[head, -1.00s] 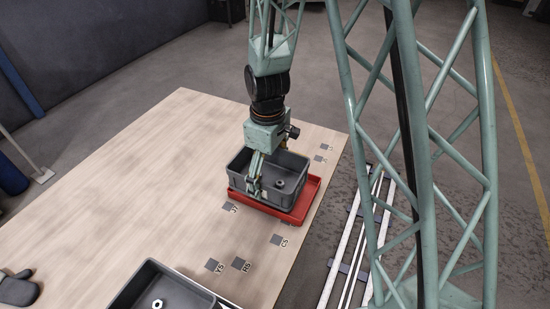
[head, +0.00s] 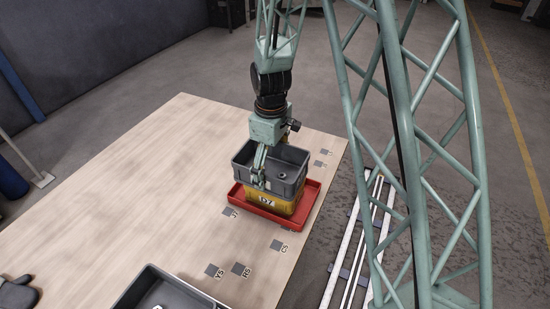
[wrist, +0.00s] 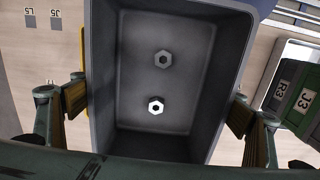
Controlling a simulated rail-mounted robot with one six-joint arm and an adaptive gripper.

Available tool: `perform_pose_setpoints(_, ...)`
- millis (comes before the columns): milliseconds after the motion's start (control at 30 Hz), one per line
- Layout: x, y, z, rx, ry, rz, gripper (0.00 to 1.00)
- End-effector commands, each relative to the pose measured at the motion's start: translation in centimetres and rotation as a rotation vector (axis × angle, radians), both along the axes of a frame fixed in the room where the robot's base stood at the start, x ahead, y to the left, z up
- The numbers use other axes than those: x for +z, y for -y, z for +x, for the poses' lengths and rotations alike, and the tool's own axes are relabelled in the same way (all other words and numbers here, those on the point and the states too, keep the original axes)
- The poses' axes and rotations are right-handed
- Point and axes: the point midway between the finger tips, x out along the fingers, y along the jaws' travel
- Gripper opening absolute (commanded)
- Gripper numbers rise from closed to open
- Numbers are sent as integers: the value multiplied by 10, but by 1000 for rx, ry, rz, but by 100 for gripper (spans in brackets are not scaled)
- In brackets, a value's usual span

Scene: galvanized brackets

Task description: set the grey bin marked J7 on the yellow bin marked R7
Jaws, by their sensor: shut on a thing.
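My gripper (head: 261,166) is shut on the grey bin (head: 240,176), with a finger at each side wall in the wrist view. The grey bin is upright and shows two hex nuts inside it in the wrist view (wrist: 130,55). No marking on it can be read. Directly below it in the head view is a yellow bin (head: 284,207), whose white label reads like D7, though the first character is small and doubtful. The yellow bin stands in a red tray (head: 243,203). I cannot tell whether the grey bin touches the yellow one or hangs just above it.
Another grey bin (head: 135,290) stands at the table's near edge. A green bin (wrist: 293,105) with R3 and J3 labels is at the right in the wrist view. Grey marked squares lie on the wooden table (head: 150,180), whose left part is clear. A dark glove (head: 17,294) lies at left.

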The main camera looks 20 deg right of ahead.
Motion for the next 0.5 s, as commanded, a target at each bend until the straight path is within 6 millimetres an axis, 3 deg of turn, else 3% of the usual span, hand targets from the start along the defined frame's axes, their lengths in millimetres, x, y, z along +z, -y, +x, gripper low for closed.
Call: perform_pose_setpoints(500, -7, 30, 72, 0, 0, 0, 77)
